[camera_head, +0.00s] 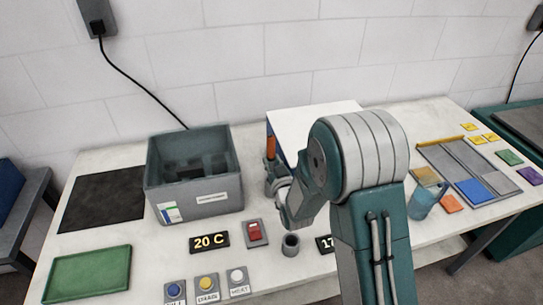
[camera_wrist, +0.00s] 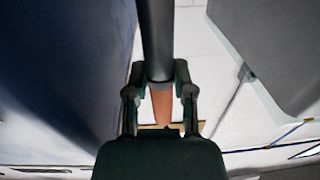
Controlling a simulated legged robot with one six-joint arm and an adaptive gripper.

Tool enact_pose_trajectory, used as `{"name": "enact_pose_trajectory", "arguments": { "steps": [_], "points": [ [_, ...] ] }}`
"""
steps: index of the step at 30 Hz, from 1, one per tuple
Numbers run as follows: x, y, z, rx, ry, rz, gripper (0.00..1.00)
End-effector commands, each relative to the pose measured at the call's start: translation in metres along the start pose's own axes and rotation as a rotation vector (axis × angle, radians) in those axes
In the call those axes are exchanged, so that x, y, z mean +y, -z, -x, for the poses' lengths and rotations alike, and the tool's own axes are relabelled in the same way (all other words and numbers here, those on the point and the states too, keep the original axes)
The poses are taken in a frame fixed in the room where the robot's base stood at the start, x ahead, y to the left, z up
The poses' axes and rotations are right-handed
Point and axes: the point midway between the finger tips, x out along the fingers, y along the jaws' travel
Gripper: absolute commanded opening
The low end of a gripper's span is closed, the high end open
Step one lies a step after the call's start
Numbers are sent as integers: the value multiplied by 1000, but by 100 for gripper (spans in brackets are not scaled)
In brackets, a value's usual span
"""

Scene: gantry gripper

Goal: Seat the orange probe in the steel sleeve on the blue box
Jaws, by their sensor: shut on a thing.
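The orange probe (camera_head: 271,147) stands roughly upright between the grey bin and the white-topped box, with its orange part showing above my gripper (camera_head: 271,172). In the wrist view my gripper (camera_wrist: 160,78) is shut on the probe. The orange part (camera_wrist: 162,108) shows between the fingers, and a dark grey cylinder (camera_wrist: 156,35) runs from it to the top edge. The blue box shows as a large dark blue face (camera_wrist: 60,60) at left in the wrist view. I cannot make out the steel sleeve for certain; my arm hides part of this area.
A grey open bin (camera_head: 195,185) stands close left of my gripper. A small grey cup (camera_head: 290,245) stands in front on the table. A red switch (camera_head: 256,232), a 20 C display (camera_head: 209,242) and several buttons lie nearby. A green tray (camera_head: 88,275) is at front left.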

Motion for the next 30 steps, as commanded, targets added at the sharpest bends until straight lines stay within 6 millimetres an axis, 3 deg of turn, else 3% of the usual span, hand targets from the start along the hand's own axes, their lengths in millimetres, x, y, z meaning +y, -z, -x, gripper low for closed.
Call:
{"name": "enact_pose_trajectory", "arguments": {
  "steps": [7,30],
  "points": [
    [0,-10,0,1,0,0,0],
    [0,-10,1,1,0,0,0]
  ]
}}
